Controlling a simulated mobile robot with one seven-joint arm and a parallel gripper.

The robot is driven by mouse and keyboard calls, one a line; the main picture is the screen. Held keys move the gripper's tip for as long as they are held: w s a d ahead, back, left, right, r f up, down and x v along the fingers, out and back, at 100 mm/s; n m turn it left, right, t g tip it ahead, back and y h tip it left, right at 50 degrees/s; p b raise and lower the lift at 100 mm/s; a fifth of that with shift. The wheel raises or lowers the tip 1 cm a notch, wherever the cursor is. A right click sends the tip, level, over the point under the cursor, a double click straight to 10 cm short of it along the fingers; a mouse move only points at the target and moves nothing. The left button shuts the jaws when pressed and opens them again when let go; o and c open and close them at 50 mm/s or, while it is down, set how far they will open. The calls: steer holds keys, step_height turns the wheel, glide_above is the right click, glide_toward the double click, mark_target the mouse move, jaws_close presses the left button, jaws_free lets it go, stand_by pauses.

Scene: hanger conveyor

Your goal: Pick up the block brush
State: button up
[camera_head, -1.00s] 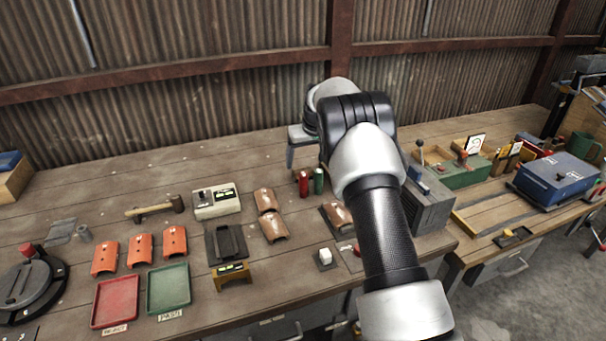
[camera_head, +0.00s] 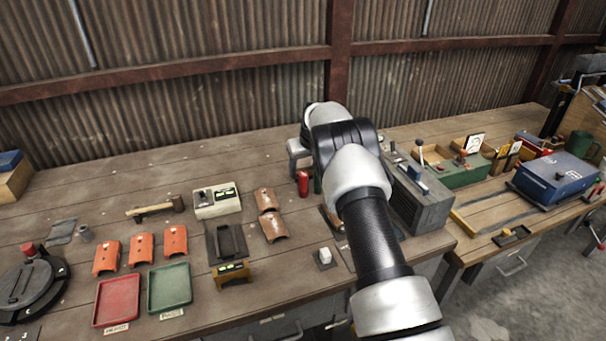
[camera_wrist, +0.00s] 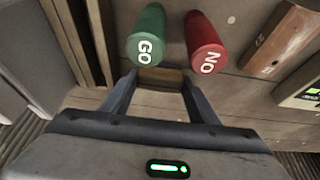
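A small brown wooden block (camera_wrist: 160,78), which looks like the block brush, lies between the fingertips of my gripper (camera_wrist: 159,86) in the wrist view. Its bristles cannot be made out. The fingers stand wide apart, one on each side of it, and I see no clear grip. In the head view my gripper (camera_head: 297,160) is low over the bench behind the red cylinder, and the brush is hidden there by my gripper and arm.
A green "GO" cylinder (camera_wrist: 146,34) and a red "NO" cylinder (camera_wrist: 205,42) stand close by the fingers. A grey machine box (camera_head: 422,200) is right of my arm. Curved brown tiles (camera_head: 272,226) lie left. The bench behind is clear at left.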

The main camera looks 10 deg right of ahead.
steer(key=shift+c, duration=1.2)
